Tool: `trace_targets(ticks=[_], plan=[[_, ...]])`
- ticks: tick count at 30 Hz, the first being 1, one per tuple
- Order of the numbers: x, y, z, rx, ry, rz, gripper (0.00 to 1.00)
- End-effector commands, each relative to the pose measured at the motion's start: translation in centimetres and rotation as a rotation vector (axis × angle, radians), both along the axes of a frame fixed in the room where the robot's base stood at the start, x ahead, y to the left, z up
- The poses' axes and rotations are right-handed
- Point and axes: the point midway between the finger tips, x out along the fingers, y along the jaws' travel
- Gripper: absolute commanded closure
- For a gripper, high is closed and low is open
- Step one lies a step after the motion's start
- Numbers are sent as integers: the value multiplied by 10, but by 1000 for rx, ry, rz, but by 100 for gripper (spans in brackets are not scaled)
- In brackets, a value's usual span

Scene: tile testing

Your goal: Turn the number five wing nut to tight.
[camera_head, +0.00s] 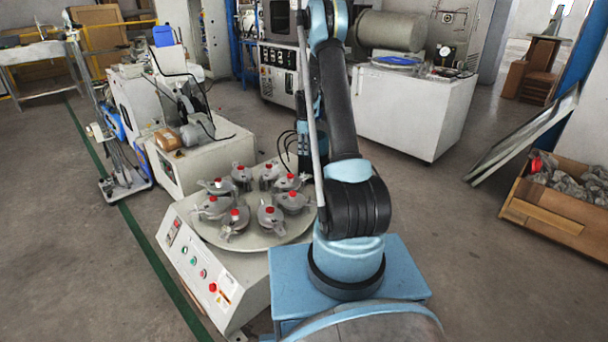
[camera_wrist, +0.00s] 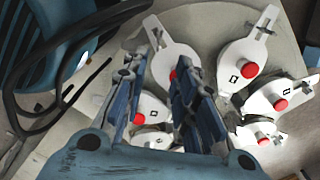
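Several grey-white lidded pots (camera_head: 213,208) with red knobs stand in a ring on a round plate (camera_head: 262,238) in the head view. In the wrist view, one pot (camera_wrist: 184,54) lies beyond my fingertips, partly behind the right finger. Another pot (camera_wrist: 238,53) is to its right, with a small metal fitting (camera_wrist: 265,28) on its outer arm. The dark marks on the lids are too small to read, so I cannot tell which is number five. My gripper (camera_wrist: 161,66) has its two blue fingers apart, with nothing held between them. My arm hides part of the ring in the head view.
The plate sits on a white machine with a sloped button panel (camera_head: 205,265). Dark cables (camera_wrist: 55,100) run at the left of the wrist view. A white cabinet (camera_head: 410,105) stands behind, and a wooden crate (camera_head: 545,215) of stones is at right. Open floor lies between.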

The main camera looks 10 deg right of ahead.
Motion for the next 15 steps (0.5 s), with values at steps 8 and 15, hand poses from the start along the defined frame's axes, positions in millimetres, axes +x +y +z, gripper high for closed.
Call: trace_targets(ticks=[8, 15], plan=[[1, 0, -49, 0, 0, 0, 73], [0, 0, -89, 0, 0, -1, 73]])
